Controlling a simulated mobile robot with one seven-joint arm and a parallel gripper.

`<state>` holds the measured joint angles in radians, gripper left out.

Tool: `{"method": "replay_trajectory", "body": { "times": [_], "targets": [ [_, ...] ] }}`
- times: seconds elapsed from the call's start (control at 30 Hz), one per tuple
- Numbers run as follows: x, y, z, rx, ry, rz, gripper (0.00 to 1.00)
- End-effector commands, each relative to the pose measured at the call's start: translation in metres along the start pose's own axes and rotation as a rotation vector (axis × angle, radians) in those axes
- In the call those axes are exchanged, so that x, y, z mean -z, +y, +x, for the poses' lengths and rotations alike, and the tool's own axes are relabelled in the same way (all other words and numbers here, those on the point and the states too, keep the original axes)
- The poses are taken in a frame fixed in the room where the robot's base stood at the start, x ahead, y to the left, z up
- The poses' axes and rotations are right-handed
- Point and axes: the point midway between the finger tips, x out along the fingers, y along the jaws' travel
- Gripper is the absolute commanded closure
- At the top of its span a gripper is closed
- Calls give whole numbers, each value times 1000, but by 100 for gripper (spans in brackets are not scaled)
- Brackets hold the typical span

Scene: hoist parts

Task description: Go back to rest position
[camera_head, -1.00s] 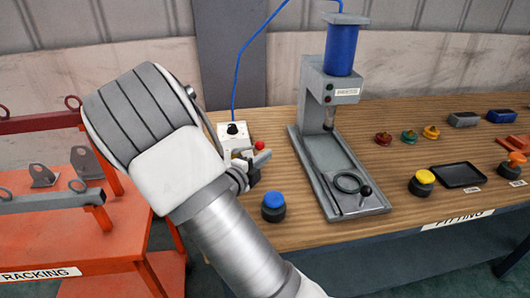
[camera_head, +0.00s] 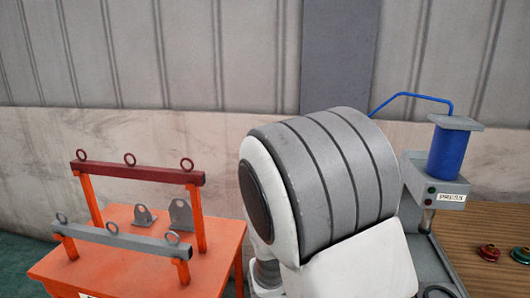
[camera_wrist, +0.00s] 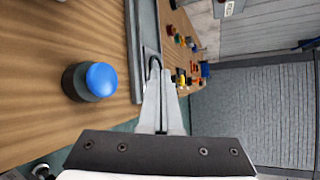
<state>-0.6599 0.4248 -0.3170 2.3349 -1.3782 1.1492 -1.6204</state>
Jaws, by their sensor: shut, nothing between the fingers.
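My gripper (camera_wrist: 162,130) shows in the wrist view with its two fingers together and nothing between them. It is above the front edge of the wooden fitting table, beside a blue-topped round button (camera_wrist: 101,79) and apart from it. In the head view my arm fills the lower middle and hides the gripper and that button.
The press (camera_head: 447,165) with its blue cylinder stands at right on the wooden table (camera_head: 470,235). An orange racking table (camera_head: 110,265) at left bears a dark red beam (camera_head: 135,172), a grey beam (camera_head: 120,239) and two grey lugs. Bare wall stands behind.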

Motion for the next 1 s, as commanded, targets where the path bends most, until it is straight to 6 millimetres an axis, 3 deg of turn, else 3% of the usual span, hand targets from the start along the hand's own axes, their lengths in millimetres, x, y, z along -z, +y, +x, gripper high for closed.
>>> {"method": "replay_trajectory", "body": {
  "times": [0.03,0.1,0.27,0.5,0.8,0.97,1.0],
  "targets": [
    [10,-17,-1,-33,72,156,100],
    [25,-31,-4,-71,171,366,100],
    [54,-58,-18,-126,399,843,100],
    [81,-87,-57,-145,758,1540,100],
    [85,-124,-120,-83,1260,2342,100],
    [79,-143,-152,-28,1535,2660,100],
    [77,-147,-158,14,-1585,-2703,100]
  ]
}}
